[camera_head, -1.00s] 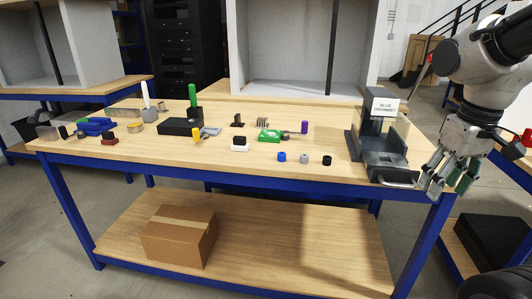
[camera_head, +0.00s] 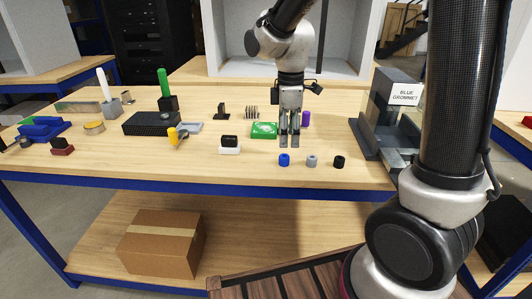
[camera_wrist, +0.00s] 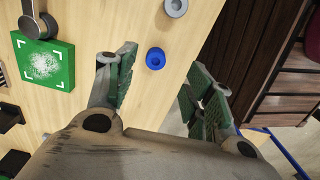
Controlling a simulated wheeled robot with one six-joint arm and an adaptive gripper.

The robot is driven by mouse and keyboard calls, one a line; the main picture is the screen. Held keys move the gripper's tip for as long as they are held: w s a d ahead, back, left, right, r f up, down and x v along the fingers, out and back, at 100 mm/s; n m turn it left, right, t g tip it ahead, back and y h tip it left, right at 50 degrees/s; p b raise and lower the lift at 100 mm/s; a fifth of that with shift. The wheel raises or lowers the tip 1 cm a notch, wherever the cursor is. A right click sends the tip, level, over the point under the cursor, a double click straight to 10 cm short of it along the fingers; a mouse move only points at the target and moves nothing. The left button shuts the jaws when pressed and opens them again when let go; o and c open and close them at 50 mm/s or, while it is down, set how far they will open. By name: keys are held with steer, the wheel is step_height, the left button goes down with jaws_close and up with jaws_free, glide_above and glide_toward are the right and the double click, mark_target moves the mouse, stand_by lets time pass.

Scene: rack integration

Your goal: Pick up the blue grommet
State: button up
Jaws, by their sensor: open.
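The blue grommet (camera_head: 284,160) is a small blue ring on the table near its front edge, left of a grey and a black one. In the wrist view the blue grommet (camera_wrist: 155,58) shows its round top with a dark hole, in line with the gap between the fingers. My gripper (camera_head: 289,142) hangs pointing down just behind the blue grommet in the head view, apart from it. Its green-padded fingers stand apart and empty in the wrist view (camera_wrist: 158,85). A black fixture labelled "BLUE GROMMET" (camera_head: 385,115) stands at the right of the table.
The grey grommet (camera_head: 312,161) and black grommet (camera_head: 339,162) stand close to the right. A green box (camera_head: 263,130), a purple cylinder (camera_head: 306,119) and a white-and-black block (camera_head: 230,145) are near my gripper. The table front edge (camera_head: 230,186) is close.

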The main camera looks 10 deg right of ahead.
mark_target(284, 156)
steer(key=shift+w+a+r+n, duration=0.1)
steer(key=shift+w+a+n, duration=0.1)
steer(key=shift+w+n, duration=0.25)
steer(key=shift+n, duration=0.55)
steer(key=f, duration=0.8)
steer(key=shift+s+a, duration=0.15)
steer(key=shift+s, duration=0.05)
steer(key=shift+r, duration=0.1)
steer(key=c, duration=0.9)
